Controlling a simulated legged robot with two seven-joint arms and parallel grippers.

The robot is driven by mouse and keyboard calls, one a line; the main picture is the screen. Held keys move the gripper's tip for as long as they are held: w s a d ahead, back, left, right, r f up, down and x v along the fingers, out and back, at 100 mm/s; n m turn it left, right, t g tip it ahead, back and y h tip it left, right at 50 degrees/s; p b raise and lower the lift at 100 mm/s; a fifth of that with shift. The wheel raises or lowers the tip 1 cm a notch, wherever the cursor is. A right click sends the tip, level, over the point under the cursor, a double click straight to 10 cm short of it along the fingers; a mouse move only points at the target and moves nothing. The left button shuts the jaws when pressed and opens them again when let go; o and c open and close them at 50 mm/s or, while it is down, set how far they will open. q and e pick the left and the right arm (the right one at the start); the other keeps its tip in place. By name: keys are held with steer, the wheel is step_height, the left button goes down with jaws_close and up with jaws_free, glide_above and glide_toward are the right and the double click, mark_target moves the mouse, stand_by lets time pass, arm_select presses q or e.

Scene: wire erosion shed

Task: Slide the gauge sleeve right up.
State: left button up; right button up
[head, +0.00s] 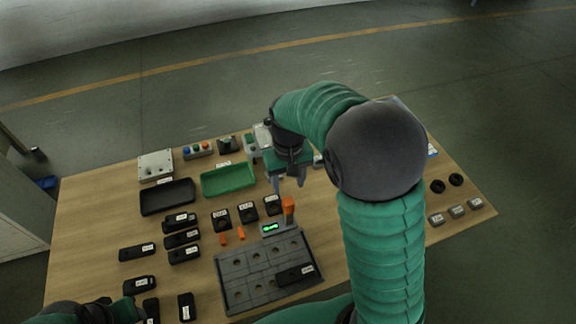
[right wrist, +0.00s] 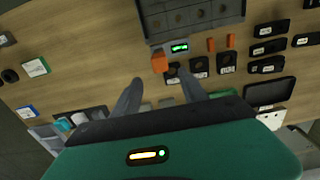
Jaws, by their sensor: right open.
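An upright orange block (head: 288,206), which I take to be the gauge sleeve, stands beside a small unit with a lit green display (head: 270,228), at the back edge of a grey fixture plate. It also shows in the right wrist view (right wrist: 160,62), just beyond my fingertips. My right gripper (head: 289,184) is open and empty, apart from the orange block. In the right wrist view its two fingers (right wrist: 160,86) are spread wide. What the block rides on cannot be made out. My left arm shows only partly at the lower left; its finger gap cannot be made out.
The grey fixture plate (head: 233,265) has round recesses and a labelled black part (head: 295,274). Several labelled black blocks lie to its left. A black tray (head: 167,197) and green tray (head: 228,179) lie behind. Two small orange pieces (head: 240,233) lie near the plate.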

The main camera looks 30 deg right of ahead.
step_height(320, 180, up, 7)
steer(key=shift+r, duration=0.15)
stand_by(0.4)
